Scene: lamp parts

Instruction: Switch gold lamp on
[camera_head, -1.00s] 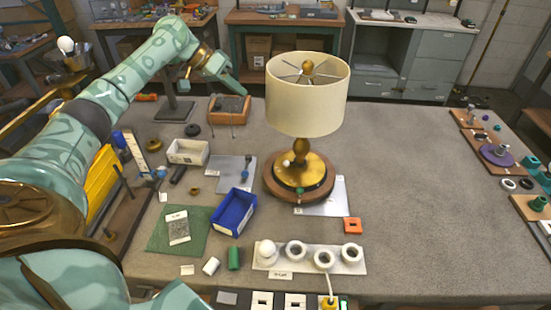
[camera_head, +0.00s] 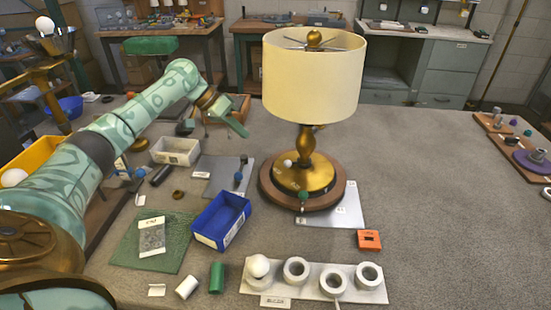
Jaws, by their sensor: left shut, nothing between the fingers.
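The gold lamp (camera_head: 306,150) stands upright on a round brown wooden base with a gold plate, right of the picture's middle. Its cream shade (camera_head: 312,80) is open at the top, with a gold finial. The shade shows no clear glow. A small white ball (camera_head: 287,163) and a small green knob (camera_head: 303,196) sit at the base's left and front. My left gripper (camera_head: 238,122) is shut and empty, left of the lamp below the shade's lower edge, apart from it. My right gripper is not in view.
A blue bin (camera_head: 221,219), a white bin (camera_head: 176,151) and a green mat (camera_head: 150,247) lie left of the lamp. A white strip with several rings (camera_head: 319,277) and an orange block (camera_head: 369,239) are in front.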

